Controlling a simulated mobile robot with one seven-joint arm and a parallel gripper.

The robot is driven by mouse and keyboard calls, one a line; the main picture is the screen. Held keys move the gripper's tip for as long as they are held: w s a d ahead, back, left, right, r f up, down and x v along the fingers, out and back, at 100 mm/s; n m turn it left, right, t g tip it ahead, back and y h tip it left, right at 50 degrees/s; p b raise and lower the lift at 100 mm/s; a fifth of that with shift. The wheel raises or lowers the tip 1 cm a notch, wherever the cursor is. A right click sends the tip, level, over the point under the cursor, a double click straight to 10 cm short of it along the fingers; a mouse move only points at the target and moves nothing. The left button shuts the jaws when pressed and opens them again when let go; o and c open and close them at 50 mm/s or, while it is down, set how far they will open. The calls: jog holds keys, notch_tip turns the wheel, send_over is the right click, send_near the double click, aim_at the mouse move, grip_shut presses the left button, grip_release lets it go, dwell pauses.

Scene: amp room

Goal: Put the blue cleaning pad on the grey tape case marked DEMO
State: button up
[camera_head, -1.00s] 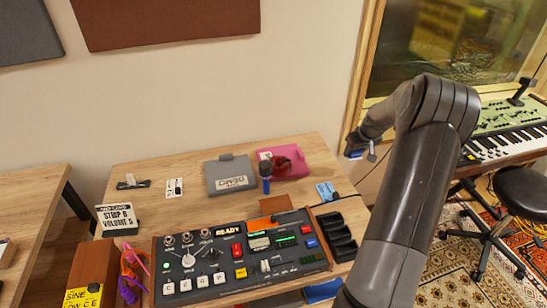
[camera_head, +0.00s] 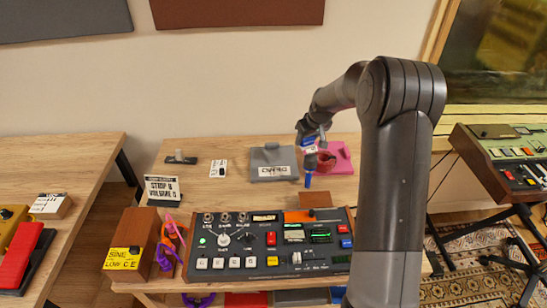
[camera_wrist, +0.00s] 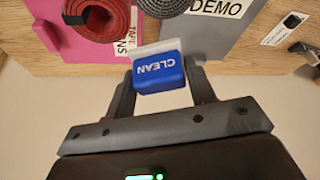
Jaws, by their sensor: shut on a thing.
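My gripper (camera_wrist: 161,84) is shut on the blue cleaning pad (camera_wrist: 158,74), a small block with a white layer and the word CLEAN. The pad is held between the fingertips. The grey tape case (camera_wrist: 225,32) marked DEMO lies flat on the table beyond the pad in the wrist view. In the head view the case (camera_head: 272,156) is left of my gripper (camera_head: 312,138). The pad appears in the air, off the case; its exact height is hard to tell.
A pink case (camera_head: 343,163) with a red coil (camera_head: 326,161) lies right of the grey case. A control console (camera_head: 262,245) fills the table's front.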

jog(key=w+a+f, duration=0.1)
jog(key=a+f, duration=0.1)
jog(key=a, duration=0.1)
jog(key=w+a+f, duration=0.2)
jog(key=a, duration=0.2)
jog(key=w+a+f, duration=0.1)
jog(key=a+f, duration=0.2)
jog(key=a, duration=0.1)
jog(key=shift+w+a, duration=0.25)
jog(key=shift+w, duration=0.05)
jog(key=shift+f, duration=1.95)
jog(key=shift+f, duration=0.1)
jog(key=o, duration=1)
jog(key=shift+c, duration=0.2)
